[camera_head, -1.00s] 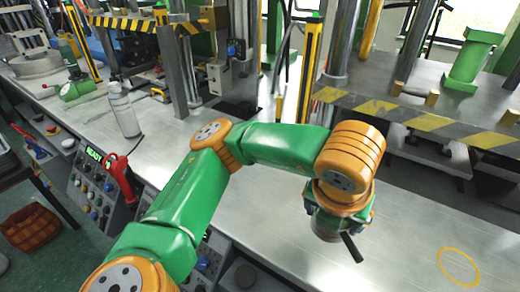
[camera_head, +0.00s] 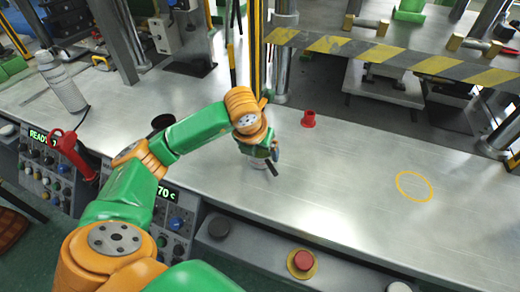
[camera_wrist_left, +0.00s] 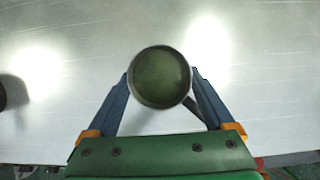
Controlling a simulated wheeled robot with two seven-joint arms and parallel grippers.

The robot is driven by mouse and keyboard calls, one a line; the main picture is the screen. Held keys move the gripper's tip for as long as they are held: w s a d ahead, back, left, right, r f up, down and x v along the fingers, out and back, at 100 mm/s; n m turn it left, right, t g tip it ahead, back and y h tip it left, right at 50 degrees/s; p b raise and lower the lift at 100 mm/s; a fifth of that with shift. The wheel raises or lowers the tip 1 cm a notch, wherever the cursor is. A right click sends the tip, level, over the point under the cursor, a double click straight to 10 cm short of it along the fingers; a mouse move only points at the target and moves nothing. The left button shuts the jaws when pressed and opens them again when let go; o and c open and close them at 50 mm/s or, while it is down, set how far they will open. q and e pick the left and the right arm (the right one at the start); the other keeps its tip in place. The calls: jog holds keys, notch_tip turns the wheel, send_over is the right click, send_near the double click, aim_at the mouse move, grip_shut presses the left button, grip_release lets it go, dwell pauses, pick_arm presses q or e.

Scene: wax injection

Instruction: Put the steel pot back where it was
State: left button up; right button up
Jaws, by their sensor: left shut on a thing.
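The steel pot (camera_wrist_left: 160,77) is a round open vessel seen from above in the left wrist view, with a dull greenish inside and a thin handle pointing down and right. My left gripper (camera_wrist_left: 162,84) is shut on it, one blue finger on each side. In the head view the left gripper (camera_head: 260,150) largely hides the pot (camera_head: 259,164), and its dark handle sticks out below. I cannot tell whether the pot touches the bench. A yellow ring (camera_head: 414,186) is marked on the bench to the right, empty and apart from the pot. My right gripper is not in view.
A small red cup-shaped part (camera_head: 308,119) stands just right of the left gripper. A dark round thing (camera_head: 162,121) is behind my left forearm. A press with a striped edge (camera_head: 385,57) is behind. A red button (camera_head: 302,261) is in front. The bench around the ring is clear.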

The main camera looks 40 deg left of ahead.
pick_arm(q)
jog(key=shift+f, duration=0.1)
jog(key=o, duration=1.4)
jog(key=shift+o, duration=0.2)
jog(key=shift+r, duration=0.35)
jog(key=p+v, duration=0.2)
jog(key=v, duration=0.9)
jog(key=shift+s+r, duration=0.2)
jog(key=shift+r, duration=0.1)
